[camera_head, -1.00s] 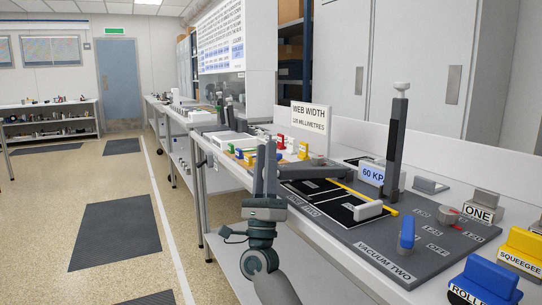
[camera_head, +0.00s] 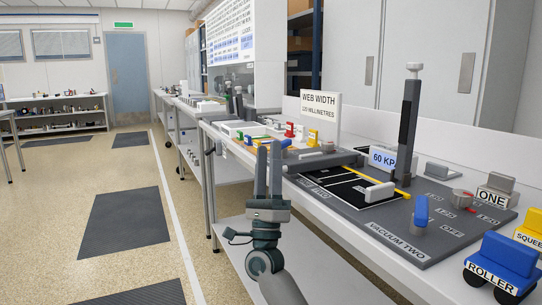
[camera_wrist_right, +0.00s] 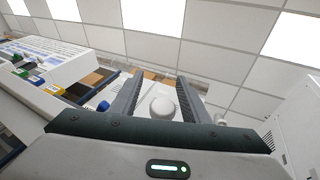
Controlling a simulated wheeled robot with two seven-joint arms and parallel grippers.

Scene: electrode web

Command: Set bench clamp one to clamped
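A block marked ONE (camera_head: 493,197) stands at the right back of the dark vacuum plate (camera_head: 455,240) on the bench. A dark upright lever (camera_head: 405,145) with a pale knob (camera_head: 414,67) rises from the plate's back edge. A dark flat bar (camera_head: 325,160) lies at the plate's far end. I cannot tell which part is bench clamp one. My right gripper (camera_head: 269,155) is open and empty, its fingers pointing up, in front of the bench's near edge and apart from everything. In the right wrist view its fingers (camera_wrist_right: 159,85) stand apart. My left gripper is out of view.
A blue knob (camera_head: 421,212) and a red-marked dial (camera_head: 462,197) sit on the plate. Blue ROLLER (camera_head: 505,262) and yellow SQUEEGEE (camera_head: 532,235) blocks stand at the right front. A WEB WIDTH sign (camera_head: 320,112) stands behind. Floor left of the bench is clear except flat mats (camera_head: 125,225).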

